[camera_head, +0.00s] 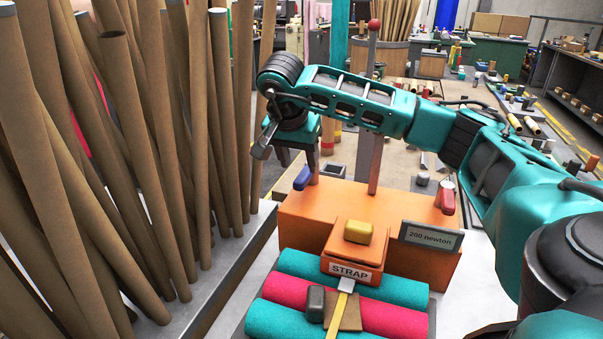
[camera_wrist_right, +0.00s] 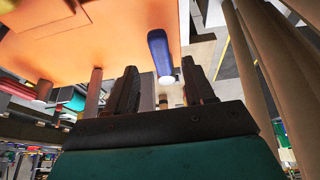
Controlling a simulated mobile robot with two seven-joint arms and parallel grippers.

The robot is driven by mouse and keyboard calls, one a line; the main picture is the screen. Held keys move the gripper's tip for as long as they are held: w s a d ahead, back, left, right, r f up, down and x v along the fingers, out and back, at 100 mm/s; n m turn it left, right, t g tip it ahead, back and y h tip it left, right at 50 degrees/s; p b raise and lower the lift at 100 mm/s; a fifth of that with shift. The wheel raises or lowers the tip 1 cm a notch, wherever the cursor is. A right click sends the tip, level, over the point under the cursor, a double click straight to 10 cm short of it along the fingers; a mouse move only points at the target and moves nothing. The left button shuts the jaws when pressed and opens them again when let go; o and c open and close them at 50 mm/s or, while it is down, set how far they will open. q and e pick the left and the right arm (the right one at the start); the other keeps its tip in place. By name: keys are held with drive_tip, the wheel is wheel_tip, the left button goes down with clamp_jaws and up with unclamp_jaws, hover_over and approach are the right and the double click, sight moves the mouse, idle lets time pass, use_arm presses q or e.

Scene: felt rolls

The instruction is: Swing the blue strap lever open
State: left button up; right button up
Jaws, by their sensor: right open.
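The blue strap lever (camera_head: 303,177) sticks up at the left rear of the orange strap machine (camera_head: 300,215), which carries a STRAP label (camera_head: 351,272). My right gripper (camera_head: 297,163) reaches over from the right with its fingers down, just above and around the lever's place. In the right wrist view, the open fingers (camera_wrist_right: 163,80) stand on either side of the line of the blue lever (camera_wrist_right: 160,52); its pale end lies between the fingertips. I cannot tell whether they touch it. My left gripper is not in view.
A red lever (camera_head: 447,196) stands at the machine's right and a red-topped post (camera_head: 374,110) behind it. Teal and red felt rolls (camera_head: 390,290) lie in front under a yellow strap (camera_head: 336,312). Tall cardboard tubes (camera_head: 198,120) crowd the left, close to my gripper. A "200 newton" sign (camera_head: 431,236) faces me.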

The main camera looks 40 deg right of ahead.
sight(303, 176)
drive_tip(key=shift+x, duration=2.35)
clamp_jaws()
